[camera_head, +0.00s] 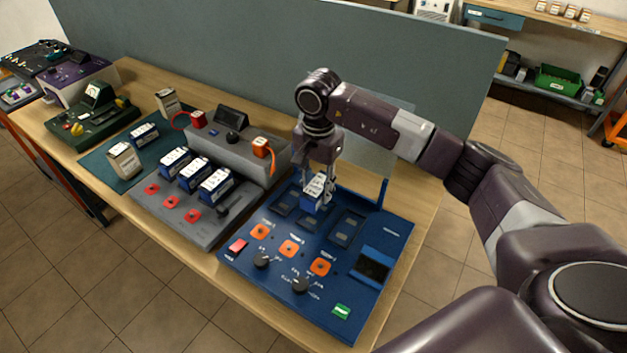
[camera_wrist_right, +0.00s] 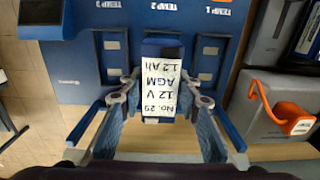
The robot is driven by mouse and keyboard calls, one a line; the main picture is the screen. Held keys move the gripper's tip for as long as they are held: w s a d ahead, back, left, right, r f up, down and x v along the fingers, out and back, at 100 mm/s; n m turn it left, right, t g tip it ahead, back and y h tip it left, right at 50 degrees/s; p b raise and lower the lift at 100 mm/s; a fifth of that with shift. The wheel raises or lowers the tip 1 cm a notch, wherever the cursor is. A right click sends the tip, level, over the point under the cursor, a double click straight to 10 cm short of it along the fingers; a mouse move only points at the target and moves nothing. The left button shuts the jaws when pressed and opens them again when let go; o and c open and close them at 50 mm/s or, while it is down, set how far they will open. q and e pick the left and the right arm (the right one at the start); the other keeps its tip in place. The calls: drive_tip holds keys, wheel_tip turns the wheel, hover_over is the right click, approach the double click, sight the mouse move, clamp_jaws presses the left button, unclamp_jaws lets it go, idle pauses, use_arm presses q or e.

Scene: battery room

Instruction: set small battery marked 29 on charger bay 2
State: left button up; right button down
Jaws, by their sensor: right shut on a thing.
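The small battery (camera_head: 313,194) is blue with a white label. In the right wrist view the battery (camera_wrist_right: 158,92) reads "No. 29 AGM 12 V 12 Ah", upside down. My right gripper (camera_head: 319,185) is shut on it, with a finger at each side in the right wrist view (camera_wrist_right: 160,100). The blue charger (camera_head: 385,232) has three dark bays in a row. The battery is at the middle bay, in line with the TEMP 2 marking (camera_wrist_right: 165,6), and hides much of that bay. I cannot tell whether it touches the bay floor. My left gripper is not in view.
A grey tester (camera_head: 205,230) with several blue batteries stands left of the charger. A grey unit with an orange handle (camera_head: 262,148) stands behind it. A clear upright panel (camera_head: 368,150) is behind the charger. The charger's outer two bays are empty.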

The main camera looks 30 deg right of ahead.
wheel_tip(320, 180, down, 3)
drive_tip(key=shift+w+r+b, duration=0.15)
drive_tip(key=shift+b, duration=0.45)
wheel_tip(320, 180, down, 2)
drive_tip(key=shift+f+b, duration=0.2)
drive_tip(key=shift+b, duration=0.4)
use_arm(q)
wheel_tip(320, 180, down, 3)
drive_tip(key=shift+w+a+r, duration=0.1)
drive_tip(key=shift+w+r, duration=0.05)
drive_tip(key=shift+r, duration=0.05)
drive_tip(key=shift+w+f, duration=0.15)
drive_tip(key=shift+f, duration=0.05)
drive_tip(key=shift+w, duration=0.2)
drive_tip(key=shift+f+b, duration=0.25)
drive_tip(key=shift+b, duration=0.2)
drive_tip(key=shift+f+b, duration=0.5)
use_arm(e)
drive_tip(key=shift+f, duration=0.6)
